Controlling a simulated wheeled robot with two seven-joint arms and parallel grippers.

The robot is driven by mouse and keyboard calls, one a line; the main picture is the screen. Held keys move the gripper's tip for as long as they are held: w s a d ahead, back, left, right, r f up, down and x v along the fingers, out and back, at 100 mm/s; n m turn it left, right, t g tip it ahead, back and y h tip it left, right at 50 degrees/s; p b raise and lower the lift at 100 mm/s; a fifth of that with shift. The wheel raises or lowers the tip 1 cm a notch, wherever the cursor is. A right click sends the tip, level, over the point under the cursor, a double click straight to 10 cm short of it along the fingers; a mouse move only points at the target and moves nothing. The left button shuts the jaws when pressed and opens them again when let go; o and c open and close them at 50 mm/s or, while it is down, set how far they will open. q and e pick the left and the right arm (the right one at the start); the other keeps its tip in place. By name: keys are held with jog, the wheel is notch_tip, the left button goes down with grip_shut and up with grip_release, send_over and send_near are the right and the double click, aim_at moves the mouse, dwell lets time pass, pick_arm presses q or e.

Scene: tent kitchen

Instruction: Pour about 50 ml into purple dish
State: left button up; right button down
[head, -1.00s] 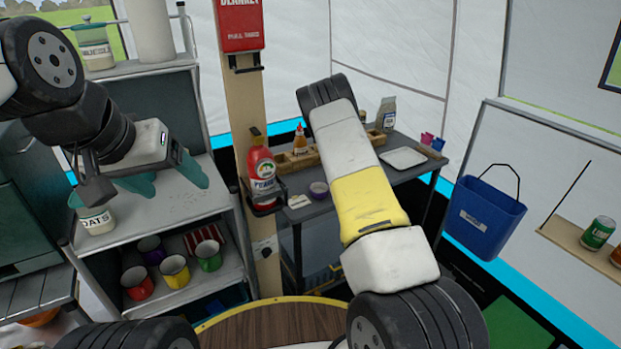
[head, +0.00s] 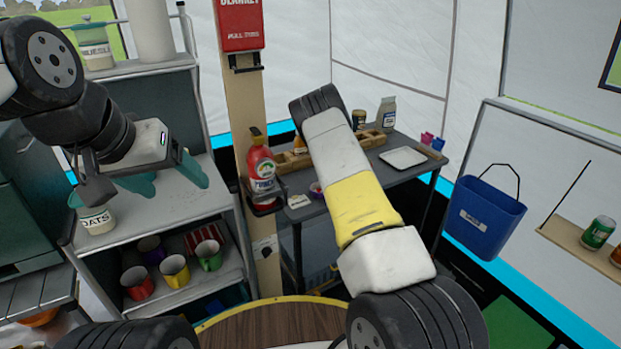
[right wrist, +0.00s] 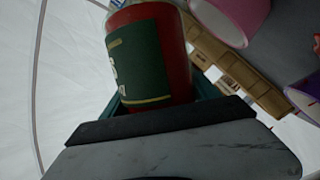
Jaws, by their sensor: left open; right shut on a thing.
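My right gripper is hidden behind my own arm in the head view. In the right wrist view it is shut on a red container (right wrist: 178,55) with a dark green label, whose top is out of frame. A pinkish-purple vessel (right wrist: 236,22) and a darker purple one (right wrist: 306,92) show to its right; I cannot tell which is the dish. My left gripper (head: 167,176) is open and empty in front of the shelf unit.
The table also holds a wooden rack (head: 290,162), a white tray (head: 403,157), a jar and bottle at the back, and small pink and purple cups (head: 432,141). A red bottle (head: 262,172) sits in a post holder. A blue bucket (head: 484,215) hangs right.

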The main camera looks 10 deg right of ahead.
jog(key=shift+a+r, duration=0.1)
jog(key=shift+a, duration=0.25)
jog(key=shift+n, duration=0.4)
dwell(0.6)
jog(key=shift+s+d+f+n+t, duration=0.1)
jog(key=shift+d+f+n+t, duration=0.05)
jog(key=shift+d+n+t, duration=0.15)
jog(key=shift+s+d+f+n+t, duration=0.1)
jog(key=shift+d+n, duration=0.1)
jog(key=shift+d, duration=0.15)
dwell(0.7)
jog(key=shift+r, duration=0.1)
jog(key=shift+a+r+m+g, duration=0.3)
jog(key=shift+a+r+m, duration=0.1)
jog(key=shift+m, duration=0.6)
jog(key=shift+s+a+f, duration=0.1)
jog(key=shift+a+f, duration=0.05)
jog(key=shift+a, duration=0.05)
